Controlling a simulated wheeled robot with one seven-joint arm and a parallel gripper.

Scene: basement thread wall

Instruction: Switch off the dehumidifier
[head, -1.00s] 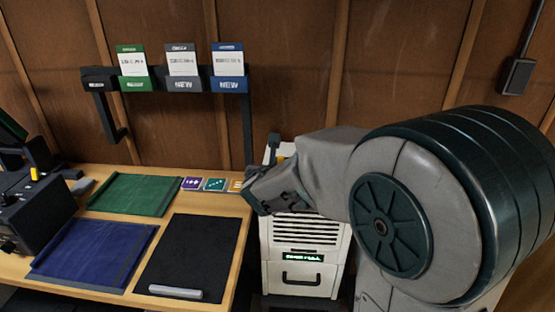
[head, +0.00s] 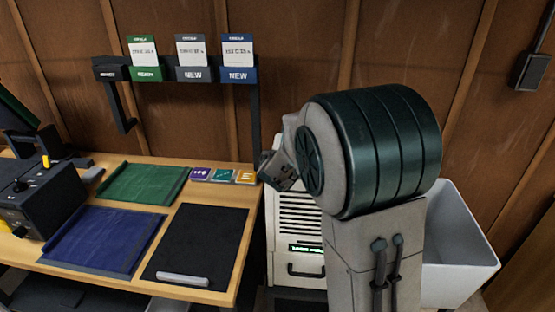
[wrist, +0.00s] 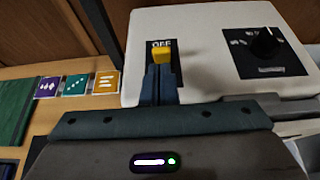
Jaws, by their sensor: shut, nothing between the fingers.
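The dehumidifier (head: 302,222) is a white box with dark vent slots, right of the workbench. Its small front display (head: 305,249) is lit green. In the wrist view its pale top (wrist: 207,30) carries a yellow switch lever (wrist: 162,52) on a black plate, with the word OFF at the plate's far end. My gripper (wrist: 161,72) is shut and empty, its fingertips right at the near side of the lever. I cannot tell whether they touch it. In the head view my gripper (head: 274,172) is over the dehumidifier's top, and my arm hides the lever.
A black dial panel (wrist: 265,52) sits right of the lever. The workbench (head: 228,196) at left holds green, blue and black mats and several small cards. A pale bin (head: 455,240) stands at the right behind my arm. The wooden wall is close behind.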

